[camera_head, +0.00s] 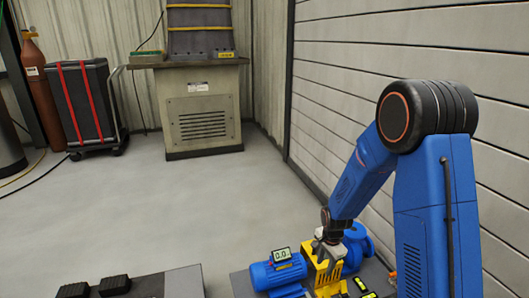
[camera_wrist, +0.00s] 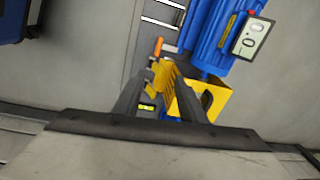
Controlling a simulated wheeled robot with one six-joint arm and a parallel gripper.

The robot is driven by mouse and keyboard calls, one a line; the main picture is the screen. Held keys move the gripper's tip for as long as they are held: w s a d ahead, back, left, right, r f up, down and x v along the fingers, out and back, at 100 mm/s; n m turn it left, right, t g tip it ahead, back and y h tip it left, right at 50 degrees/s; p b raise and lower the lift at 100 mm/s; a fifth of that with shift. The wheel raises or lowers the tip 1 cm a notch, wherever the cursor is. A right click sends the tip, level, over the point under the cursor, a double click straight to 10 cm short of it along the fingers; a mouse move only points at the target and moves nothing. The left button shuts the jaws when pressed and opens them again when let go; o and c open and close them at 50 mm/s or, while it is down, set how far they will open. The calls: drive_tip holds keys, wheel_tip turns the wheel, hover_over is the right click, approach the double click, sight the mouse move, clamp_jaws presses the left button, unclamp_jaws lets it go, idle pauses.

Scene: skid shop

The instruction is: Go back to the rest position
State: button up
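My gripper (camera_head: 326,242) is low at the right of the head view, just above a yellow slotted guard (camera_head: 323,272). In the wrist view its two dark fingers (camera_wrist: 164,80) stand apart, so it is open. The yellow guard (camera_wrist: 205,97) shows between and beyond the fingers. I cannot tell whether a finger touches it. My blue arm is bent down from its black elbow at the right.
A blue motor (camera_head: 277,274) with a gauge reading 0.0 (camera_head: 281,255) stands left of the guard, and a blue pump (camera_head: 358,246) right of it. The slatted wall (camera_head: 420,40) is close behind my arm. A cabinet (camera_head: 203,115) and black case (camera_head: 86,100) stand far back; the floor between is clear.

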drive_tip(key=s+d+r+n+t, duration=0.1)
drive_tip(key=s+d+r+n, duration=0.15)
drive_tip(key=s+r, duration=0.6)
drive_tip(key=s+d+r+n+t, duration=0.1)
drive_tip(key=s+r+n, duration=0.2)
drive_tip(key=r, duration=1)
drive_tip(key=s+d+r+n+t, duration=0.1)
drive_tip(key=s+r+n, duration=0.2)
drive_tip(key=s, duration=0.7)
drive_tip(key=s+d+r+n, duration=0.1)
drive_tip(key=s+r+n, duration=0.3)
drive_tip(key=s+r, duration=0.4)
drive_tip(key=s, duration=0.3)
drive_tip(key=shift+r+t, duration=0.15)
drive_tip(key=shift+t, duration=0.25)
